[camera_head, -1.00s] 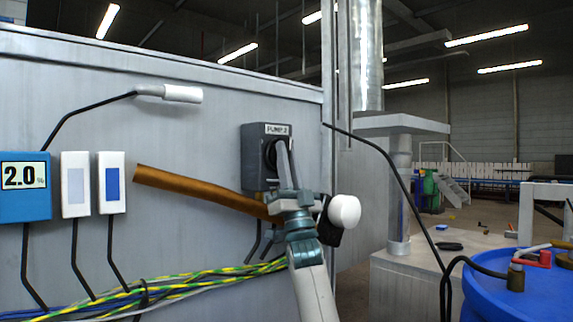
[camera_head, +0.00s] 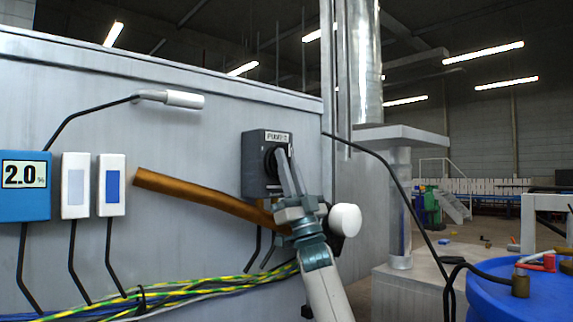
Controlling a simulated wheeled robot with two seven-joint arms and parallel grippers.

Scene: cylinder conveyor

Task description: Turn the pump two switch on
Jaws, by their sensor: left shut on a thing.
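The pump two switch is a dark grey box (camera_head: 256,165) on the grey wall panel, with a label reading PUMP 2 at its top. Its round black knob (camera_head: 270,160) faces me and is partly covered by my gripper. My left gripper (camera_head: 284,162) reaches up from below, its fingers shut on the knob. The fingers slant, with their tips to the upper left. The knob's exact angle is hidden behind the fingers. My right gripper is not in view.
A brown pipe (camera_head: 190,192) runs behind my gripper, and a white cylinder end (camera_head: 345,220) sits just right of it. Yellow-green cables (camera_head: 190,296) hang below. A blue meter (camera_head: 25,203) and white switches (camera_head: 111,186) are on the left. A blue barrel (camera_head: 515,300) stands at lower right.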

